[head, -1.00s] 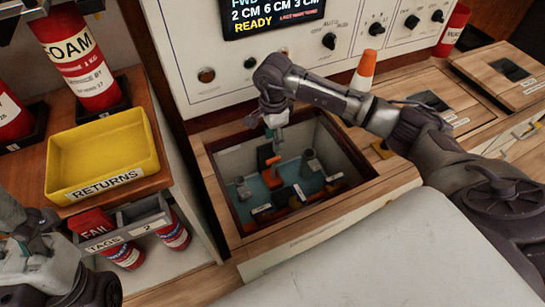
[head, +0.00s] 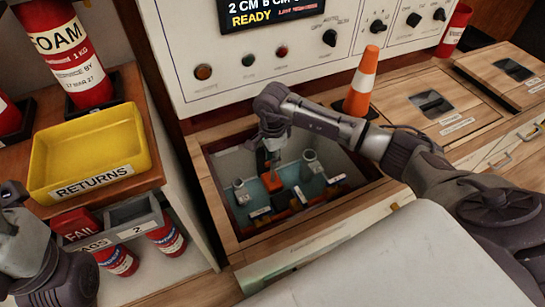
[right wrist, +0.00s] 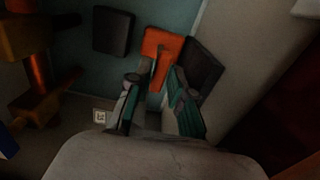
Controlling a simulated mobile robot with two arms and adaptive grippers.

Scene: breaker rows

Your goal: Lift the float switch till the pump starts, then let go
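The orange float switch (head: 272,182) sits low in the open pit (head: 229,214) in the head view. In the right wrist view its orange block (right wrist: 163,42) and narrow stem show just beyond my fingertips. My right gripper (head: 270,158) reaches down into the pit over the float. In the right wrist view my right gripper's fingers (right wrist: 153,84) are apart, with the orange stem between them and a gap at its left. I cannot tell if either finger touches it. Part of my left arm shows at the left edge, its fingers out of sight.
Grey pipe fittings (head: 311,163) stand in the pit beside the float. A traffic cone (head: 362,82) stands behind my right arm. A control panel (head: 205,35) reads READY. A yellow returns tray (head: 130,168) is at left.

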